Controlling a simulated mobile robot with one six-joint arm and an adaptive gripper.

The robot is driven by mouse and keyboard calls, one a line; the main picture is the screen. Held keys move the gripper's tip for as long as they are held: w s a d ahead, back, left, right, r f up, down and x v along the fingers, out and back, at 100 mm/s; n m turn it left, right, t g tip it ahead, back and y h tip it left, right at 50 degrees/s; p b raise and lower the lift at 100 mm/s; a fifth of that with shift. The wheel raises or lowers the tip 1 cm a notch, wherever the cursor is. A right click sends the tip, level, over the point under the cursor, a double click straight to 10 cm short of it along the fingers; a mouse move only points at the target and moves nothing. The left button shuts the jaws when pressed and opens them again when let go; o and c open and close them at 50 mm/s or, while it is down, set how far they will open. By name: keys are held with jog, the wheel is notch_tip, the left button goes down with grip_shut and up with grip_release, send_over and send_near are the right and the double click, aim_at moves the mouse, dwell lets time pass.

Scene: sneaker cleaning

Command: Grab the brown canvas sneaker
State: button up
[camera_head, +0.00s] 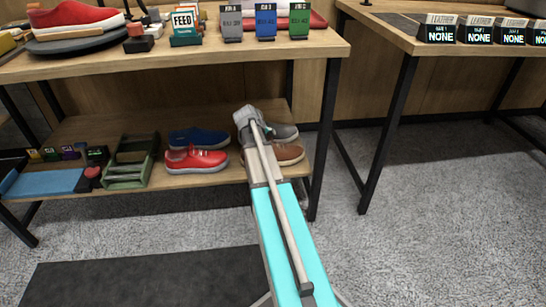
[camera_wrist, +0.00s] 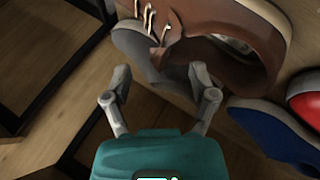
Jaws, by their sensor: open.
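The brown canvas sneaker (camera_head: 289,154) sits on the lower shelf at the right end, partly hidden behind my arm in the head view. In the wrist view the brown sneaker (camera_wrist: 225,25) fills the upper part, its opening and lace area showing. My gripper (camera_wrist: 160,72) is open and empty, its two fingertips apart just below the sneaker in the picture. I cannot tell whether a fingertip touches it. In the head view my arm hides the fingers.
A grey sneaker (camera_head: 284,132) is behind the brown one. A red sneaker (camera_head: 197,160) and a blue sneaker (camera_head: 198,137) are to the left. Green trays (camera_head: 125,172) stand farther left. The upper tabletop (camera_head: 160,55) overhangs the shelf. A black table leg (camera_head: 326,140) is at the right.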

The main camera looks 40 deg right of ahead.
aim_at(269, 140)
jog(key=shift+f, duration=0.15)
jog(key=b+x, duration=0.3)
jog(key=shift+a+f, duration=0.15)
jog(key=shift+f, duration=0.05)
jog(key=shift+b+x, duration=0.7)
jog(key=shift+x, duration=0.25)
jog(key=shift+r, duration=0.1)
grip_shut()
